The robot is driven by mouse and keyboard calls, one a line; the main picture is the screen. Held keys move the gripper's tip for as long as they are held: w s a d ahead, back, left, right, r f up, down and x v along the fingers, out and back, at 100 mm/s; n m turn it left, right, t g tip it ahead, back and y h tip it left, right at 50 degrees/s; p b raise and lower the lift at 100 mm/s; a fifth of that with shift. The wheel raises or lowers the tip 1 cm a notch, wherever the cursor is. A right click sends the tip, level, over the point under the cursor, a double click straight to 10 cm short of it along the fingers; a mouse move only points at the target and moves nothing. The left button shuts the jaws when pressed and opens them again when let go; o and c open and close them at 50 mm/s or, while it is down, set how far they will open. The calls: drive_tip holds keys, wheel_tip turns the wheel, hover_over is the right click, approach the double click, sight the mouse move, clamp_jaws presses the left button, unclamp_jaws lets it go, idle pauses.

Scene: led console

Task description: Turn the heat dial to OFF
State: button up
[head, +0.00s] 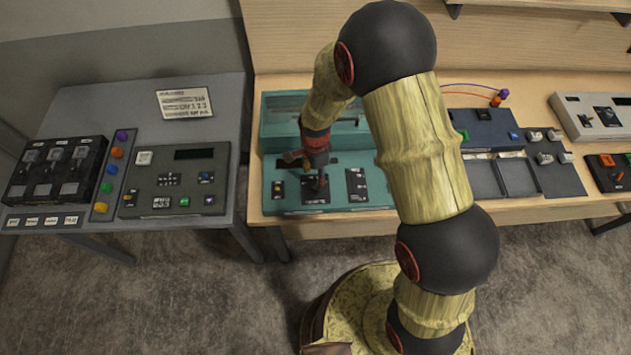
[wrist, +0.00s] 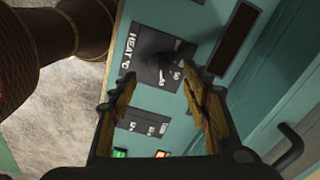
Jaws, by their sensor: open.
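The heat dial (wrist: 165,66) is a black knob on a dark plate marked "HEAT °C" in the wrist view, with white scale marks beside it. The plate is on a teal console (head: 335,204) on the wooden bench in the head view. My gripper (wrist: 158,88) is open, with one finger on each side of the dial plate in the picture. The dial shows between and just beyond the fingertips, and I cannot tell whether they touch it. The dial's exact pointer setting is unclear.
A smaller dark panel (wrist: 143,122) and a green-lit switch (wrist: 119,153) sit near the heat plate. The console has a handle (wrist: 290,148). A grey table (head: 180,104) with other control boxes stands left. A blue box (head: 485,130) and more panels lie right.

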sight(315, 183)
drive_tip(key=shift+w+f, duration=0.1)
drive_tip(key=shift+f, duration=2.65)
drive_tip(key=shift+c, duration=1.3)
drive_tip(key=c, duration=0.9)
